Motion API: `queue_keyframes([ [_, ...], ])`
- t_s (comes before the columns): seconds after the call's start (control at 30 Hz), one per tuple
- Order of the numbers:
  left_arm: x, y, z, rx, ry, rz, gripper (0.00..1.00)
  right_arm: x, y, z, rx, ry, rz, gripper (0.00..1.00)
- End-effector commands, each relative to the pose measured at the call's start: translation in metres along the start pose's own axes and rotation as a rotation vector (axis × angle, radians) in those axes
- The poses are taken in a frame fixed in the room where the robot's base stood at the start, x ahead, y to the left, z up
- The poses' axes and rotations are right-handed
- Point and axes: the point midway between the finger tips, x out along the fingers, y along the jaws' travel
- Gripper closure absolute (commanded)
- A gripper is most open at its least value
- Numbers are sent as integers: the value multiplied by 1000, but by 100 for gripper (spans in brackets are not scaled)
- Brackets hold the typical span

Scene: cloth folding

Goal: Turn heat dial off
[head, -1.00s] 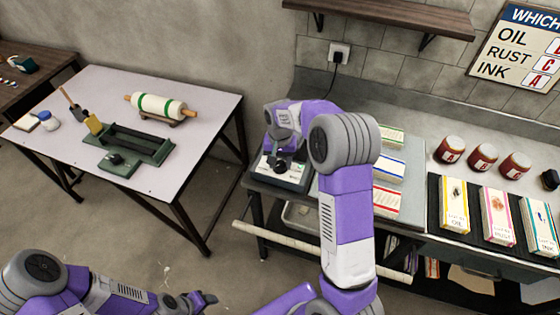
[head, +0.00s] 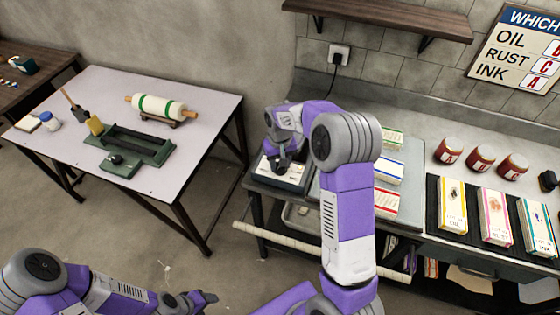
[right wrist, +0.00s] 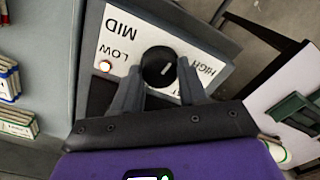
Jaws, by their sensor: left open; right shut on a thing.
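The heat dial (right wrist: 159,66) is a round black knob with a short white mark, on a white control panel (right wrist: 120,40) lettered LOW, MID and HIGH. Another label near the knob is mostly hidden. My right gripper (right wrist: 160,70) is shut on the dial, one finger on each side. In the head view my right gripper (head: 283,164) is down at the panel of the dark unit on the right bench and partly covers it. My left gripper (head: 203,298) is open and empty, low over the floor.
A grey plate (head: 412,160) with several labelled boxes adjoins the panel on the right. Jars (head: 481,157) stand farther right. A white table (head: 205,100) with a roller and green tool stands left; floor between is clear.

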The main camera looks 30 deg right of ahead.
Motion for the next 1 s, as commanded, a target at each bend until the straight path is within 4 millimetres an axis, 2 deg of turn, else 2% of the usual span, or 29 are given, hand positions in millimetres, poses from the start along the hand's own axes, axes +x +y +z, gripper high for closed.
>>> queue_keyframes([
  [1.0,-26,10,1,0,0,0,43,-2,0,-1,-965,3,0,88],
])
